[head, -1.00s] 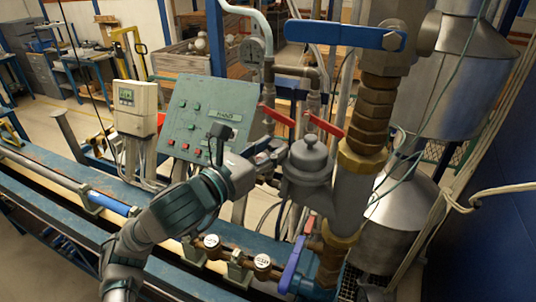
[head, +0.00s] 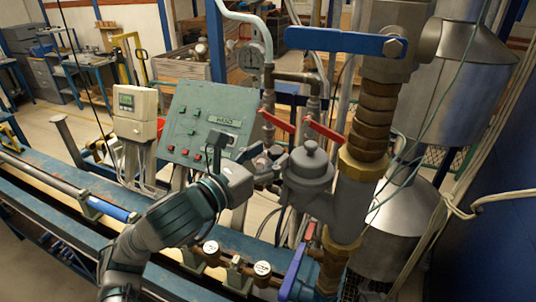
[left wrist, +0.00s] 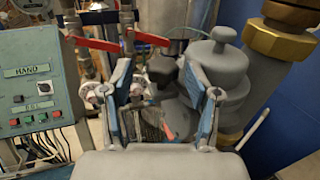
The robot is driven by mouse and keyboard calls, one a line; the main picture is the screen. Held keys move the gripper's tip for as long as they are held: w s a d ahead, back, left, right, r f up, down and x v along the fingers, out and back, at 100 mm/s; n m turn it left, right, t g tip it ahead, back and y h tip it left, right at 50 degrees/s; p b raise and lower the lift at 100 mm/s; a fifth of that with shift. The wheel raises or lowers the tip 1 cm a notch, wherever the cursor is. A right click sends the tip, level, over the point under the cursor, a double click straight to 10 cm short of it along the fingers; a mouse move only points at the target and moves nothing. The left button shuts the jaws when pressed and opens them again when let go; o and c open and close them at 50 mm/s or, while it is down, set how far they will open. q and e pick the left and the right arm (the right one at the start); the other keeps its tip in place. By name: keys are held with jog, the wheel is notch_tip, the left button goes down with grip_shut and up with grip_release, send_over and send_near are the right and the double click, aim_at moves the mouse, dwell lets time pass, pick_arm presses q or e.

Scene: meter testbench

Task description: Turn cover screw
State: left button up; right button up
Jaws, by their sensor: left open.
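The grey meter housing (head: 308,180) with a domed cover and round top knob stands upright on the pipework in the head view. Its cover (left wrist: 222,70) shows right of centre in the left wrist view. I cannot pick out a separate cover screw. My left gripper (head: 272,163) reaches in from the left and ends just left of the housing. In the left wrist view its two blue-edged fingers (left wrist: 160,92) are spread apart with nothing held between them. The right finger overlaps the housing in the picture; contact cannot be told. My right gripper is not in view.
Red valve levers (head: 325,130) are behind the gripper, and a blue lever (head: 335,41) is above. A green control panel (head: 205,125) stands to the left. A thick pipe with brass fittings (head: 362,165) rises right of the housing. A lower blue lever (head: 293,270) is below.

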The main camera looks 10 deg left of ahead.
pick_arm(q)
jog(key=v, duration=0.7)
jog(key=shift+a, duration=0.35)
jog(key=w+a+f+m+g+h+b, duration=0.1)
jog(key=w+a+f+m+g+h, duration=0.1)
jog(key=w+a+m+g, duration=0.4)
jog(key=w+a+r+m+g+h, duration=0.2)
jog(key=a+m+g+h, duration=0.5)
jog(key=g, duration=0.3)
jog(key=d+p, duration=0.1)
jog(key=d, duration=1.5)
jog(key=shift+w+d+n, duration=0.2)
jog(key=shift+d+n, duration=0.1)
jog(key=shift+n, duration=0.1)
